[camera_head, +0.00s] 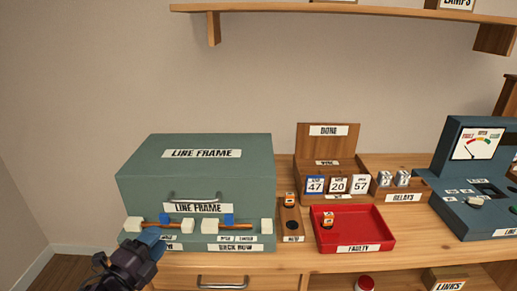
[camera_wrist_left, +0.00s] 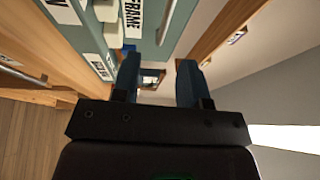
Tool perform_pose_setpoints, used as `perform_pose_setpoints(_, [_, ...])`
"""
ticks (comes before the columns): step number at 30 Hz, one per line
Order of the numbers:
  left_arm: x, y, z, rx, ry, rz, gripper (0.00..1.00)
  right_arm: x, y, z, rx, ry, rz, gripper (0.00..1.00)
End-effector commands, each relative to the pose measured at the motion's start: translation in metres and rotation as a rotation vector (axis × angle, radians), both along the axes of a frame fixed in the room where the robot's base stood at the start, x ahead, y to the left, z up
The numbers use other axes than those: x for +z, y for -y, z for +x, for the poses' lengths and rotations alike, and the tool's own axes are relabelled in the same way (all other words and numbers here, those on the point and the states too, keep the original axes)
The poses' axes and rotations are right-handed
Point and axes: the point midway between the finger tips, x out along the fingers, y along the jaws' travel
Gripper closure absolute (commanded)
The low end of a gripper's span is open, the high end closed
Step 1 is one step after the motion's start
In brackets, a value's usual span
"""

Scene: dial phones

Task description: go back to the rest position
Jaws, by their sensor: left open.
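My left gripper (camera_head: 152,243) is at the lower left of the head view, in front of the left end of the green line frame box (camera_head: 195,170). Its blue fingertips are spread apart in the left wrist view (camera_wrist_left: 158,85), with nothing visible between them. The line frame box stands on the wooden workbench and has a handle, white blocks, blue pieces and orange links along its front. Part of the lower left front is hidden behind my gripper. My right gripper shows in neither view.
A red faulty tray (camera_head: 382,240) holds one small orange-and-black part. A wooden done box (camera_head: 328,145) with numbered cards stands behind it. A narrow wooden holder (camera_head: 291,235), a relays box (camera_head: 405,198) and a blue meter console (camera_head: 455,190) stand nearby. A shelf (camera_head: 350,11) hangs above.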

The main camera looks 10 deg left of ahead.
Motion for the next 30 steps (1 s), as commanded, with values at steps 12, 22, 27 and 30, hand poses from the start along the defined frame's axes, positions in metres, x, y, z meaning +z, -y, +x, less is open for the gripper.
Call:
perform_pose_setpoints(12, [-0.038,-0.002,-0.007,0.083,-0.189,-0.537,0.60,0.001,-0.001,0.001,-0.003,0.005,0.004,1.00])
perform_pose_setpoints(22, [-0.157,0.043,-0.105,0.372,-0.539,-1.282,0.60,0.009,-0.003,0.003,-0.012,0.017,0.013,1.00])
perform_pose_setpoints(27, [-0.189,0.068,-0.158,0.481,-0.621,-1.416,0.60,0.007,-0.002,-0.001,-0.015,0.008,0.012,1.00])
perform_pose_setpoints(30, [-0.196,0.071,-0.173,0.512,-0.634,-1.435,0.60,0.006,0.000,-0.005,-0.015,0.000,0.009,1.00])
